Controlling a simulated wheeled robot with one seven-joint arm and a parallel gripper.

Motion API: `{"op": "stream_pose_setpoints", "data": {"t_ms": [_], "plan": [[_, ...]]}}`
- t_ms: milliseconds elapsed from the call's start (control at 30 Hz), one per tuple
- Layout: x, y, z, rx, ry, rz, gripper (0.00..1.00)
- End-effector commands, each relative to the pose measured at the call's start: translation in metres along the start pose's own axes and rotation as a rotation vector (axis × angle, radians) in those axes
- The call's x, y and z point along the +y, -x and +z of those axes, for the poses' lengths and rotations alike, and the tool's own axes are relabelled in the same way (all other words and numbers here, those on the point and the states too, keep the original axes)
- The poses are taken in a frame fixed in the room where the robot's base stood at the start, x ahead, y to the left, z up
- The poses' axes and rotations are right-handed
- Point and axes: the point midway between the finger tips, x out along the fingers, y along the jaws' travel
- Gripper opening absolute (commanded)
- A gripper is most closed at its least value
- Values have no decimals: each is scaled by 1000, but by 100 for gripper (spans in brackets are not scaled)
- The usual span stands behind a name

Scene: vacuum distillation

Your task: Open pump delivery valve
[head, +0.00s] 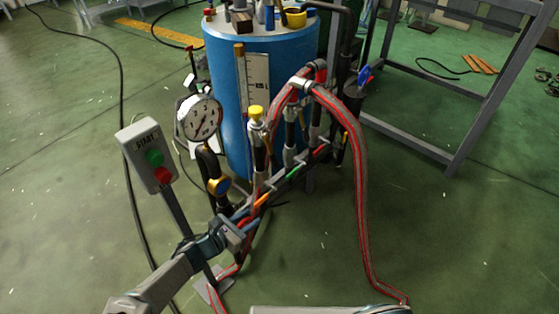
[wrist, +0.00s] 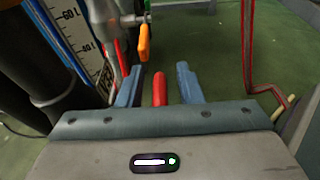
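A pipe manifold stands in front of the blue tank, with coloured valve handles in a slanted row. They include an orange handle (head: 260,201), a green handle (head: 294,173) and a red handle (head: 321,152). I cannot tell which one is the pump delivery valve. My gripper (head: 246,218) is at the row's lower left end, close to the orange handle. In the wrist view its two blue fingers (wrist: 159,84) are apart, with a red bar-like piece (wrist: 159,90) between them and gaps on both sides. The orange handle (wrist: 144,43) hangs just beyond the fingertips.
A START box (head: 147,155) on a post and a pressure gauge (head: 199,119) stand left of the manifold. The blue tank (head: 225,110) is behind. A red-striped hose (head: 359,190) loops down right; open green floor lies beyond it.

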Motion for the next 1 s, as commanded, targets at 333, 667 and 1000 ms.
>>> {"op": "stream_pose_setpoints", "data": {"t_ms": [333,667,1000], "plan": [[0,-8,-5,288,-5,-3,33],[0,-13,-10,495,-6,-2,33],[0,-16,-16,683,-7,-3,33]]}}
